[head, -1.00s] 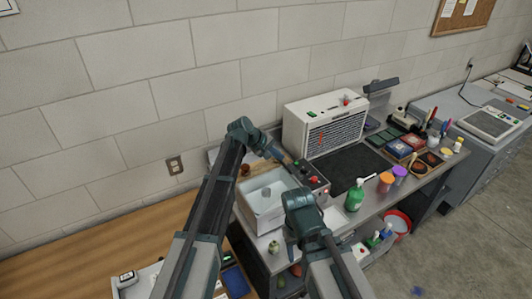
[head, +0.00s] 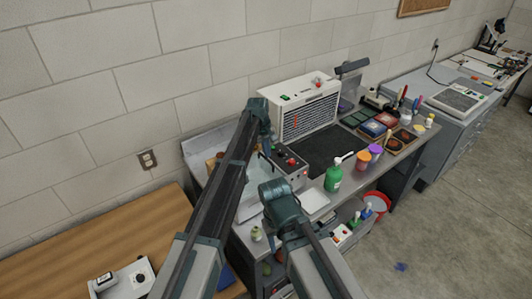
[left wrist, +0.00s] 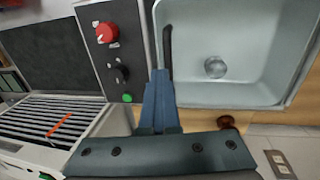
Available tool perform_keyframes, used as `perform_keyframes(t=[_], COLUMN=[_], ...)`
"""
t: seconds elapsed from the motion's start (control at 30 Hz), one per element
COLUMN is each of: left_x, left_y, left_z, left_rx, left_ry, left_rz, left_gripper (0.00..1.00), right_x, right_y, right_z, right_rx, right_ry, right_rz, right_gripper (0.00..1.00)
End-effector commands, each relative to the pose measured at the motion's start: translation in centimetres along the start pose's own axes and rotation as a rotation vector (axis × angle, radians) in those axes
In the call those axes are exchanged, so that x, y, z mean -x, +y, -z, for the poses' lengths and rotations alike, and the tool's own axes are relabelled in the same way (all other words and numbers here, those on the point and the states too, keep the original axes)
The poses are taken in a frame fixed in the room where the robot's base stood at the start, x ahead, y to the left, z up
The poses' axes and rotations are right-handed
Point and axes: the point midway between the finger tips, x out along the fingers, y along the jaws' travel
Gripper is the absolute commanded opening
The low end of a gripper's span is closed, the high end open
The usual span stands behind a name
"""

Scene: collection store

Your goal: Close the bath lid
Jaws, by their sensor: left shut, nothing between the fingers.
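The bath is an open pale grey basin with a small round thing on its floor (left wrist: 290,55) in the left wrist view. In the head view my left arm hides much of the bath (head: 247,212). A pale grey panel, apparently the raised lid (head: 203,143), stands behind it; a brown knob shows in the left wrist view (left wrist: 226,122). My left gripper (left wrist: 160,80) is shut and empty, over the bath edge beside the control box (left wrist: 112,45). In the head view it points down (head: 268,147) near that box. My right arm is in front of the bath; its fingers are hidden.
A white vented unit (head: 300,93) stands behind a dark mat (head: 322,150). A green bottle (head: 333,178) and orange and purple jars stand right of the bath. A wooden table (head: 110,235) is at left. Floor at the right is mostly clear.

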Motion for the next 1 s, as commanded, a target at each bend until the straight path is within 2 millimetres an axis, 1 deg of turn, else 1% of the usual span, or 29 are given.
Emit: perform_keyframes(t=[0.03, 0.57, 0.77, 0.87, 1.0], left_x=[-0.3, -0.2, 1.0, 2.2, 4.2], left_y=[0.0, 0.0, 0.1, 0.0, 0.0], left_z=[-0.4, -0.7, -0.7, -0.6, -0.5], left_rx=[-0.002, -0.005, -0.005, -0.004, -0.002], left_ry=[-0.006, -0.011, -0.01, -0.008, -0.005], left_rz=[0.003, 0.004, 0.002, 0.002, 0.0], left_gripper=[0.0, 0.0, 0.0, 0.0, 0.0], right_x=[-0.3, -0.2, 1.0, 2.2, 4.2], right_y=[0.0, 0.0, 0.1, 0.2, 0.4], right_z=[0.0, 0.0, -0.1, -0.1, -0.3], right_rx=[0.0, 0.0, 0.0, 0.001, 0.002], right_ry=[0.0, 0.0, -0.001, -0.001, -0.002], right_rz=[0.0, 0.0, 0.0, 0.0, 0.0], right_gripper=[0.5, 0.5, 0.5, 0.5, 0.5])
